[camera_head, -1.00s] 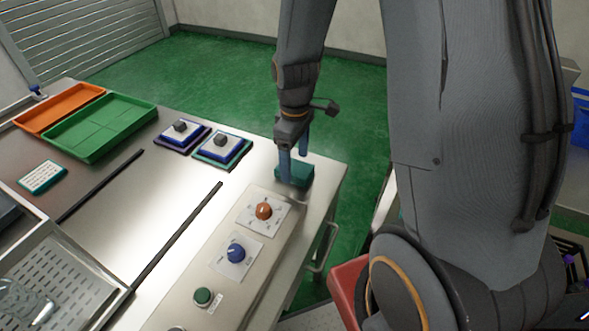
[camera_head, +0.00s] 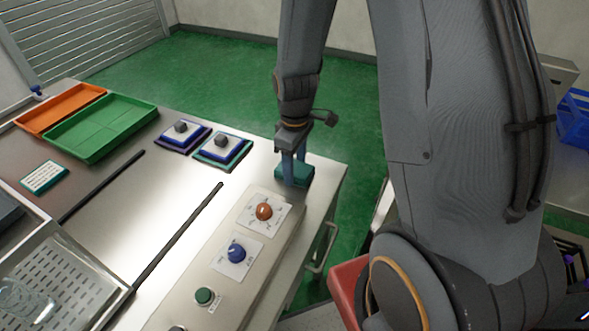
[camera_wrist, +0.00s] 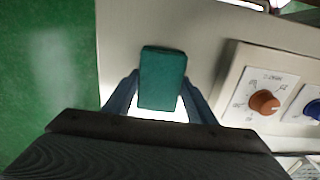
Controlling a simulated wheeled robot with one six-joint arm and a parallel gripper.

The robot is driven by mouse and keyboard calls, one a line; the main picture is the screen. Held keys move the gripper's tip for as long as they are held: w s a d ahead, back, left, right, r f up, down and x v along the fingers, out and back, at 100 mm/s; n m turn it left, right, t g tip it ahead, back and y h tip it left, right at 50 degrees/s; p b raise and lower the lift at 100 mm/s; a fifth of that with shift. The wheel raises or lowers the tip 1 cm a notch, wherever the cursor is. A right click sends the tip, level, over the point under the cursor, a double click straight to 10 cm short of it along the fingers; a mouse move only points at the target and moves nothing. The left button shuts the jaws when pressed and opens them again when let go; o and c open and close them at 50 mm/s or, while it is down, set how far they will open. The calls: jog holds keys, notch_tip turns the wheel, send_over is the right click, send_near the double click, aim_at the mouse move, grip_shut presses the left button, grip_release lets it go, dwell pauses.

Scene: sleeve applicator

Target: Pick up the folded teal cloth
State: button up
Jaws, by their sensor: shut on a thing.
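The folded teal cloth (camera_head: 297,178) is a small, thick block at the far right corner of the steel table. It also shows in the wrist view (camera_wrist: 162,78), lying lengthwise between the two blue fingers. My gripper (camera_head: 295,172) points down and is shut on the cloth; in the wrist view its fingers (camera_wrist: 160,96) press on both long sides. The cloth looks at or very near the table surface; I cannot tell whether it touches.
Two blue-and-white pads with dark knobs (camera_head: 222,148) stand to the left. Green (camera_head: 88,155) and orange trays (camera_head: 40,122) are farther left.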

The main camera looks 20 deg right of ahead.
aim_at(295, 168)
jog(key=shift+r, duration=0.1)
notch_tip(295, 168, up, 10)
jog(key=b, duration=0.1)
dwell(0.4)
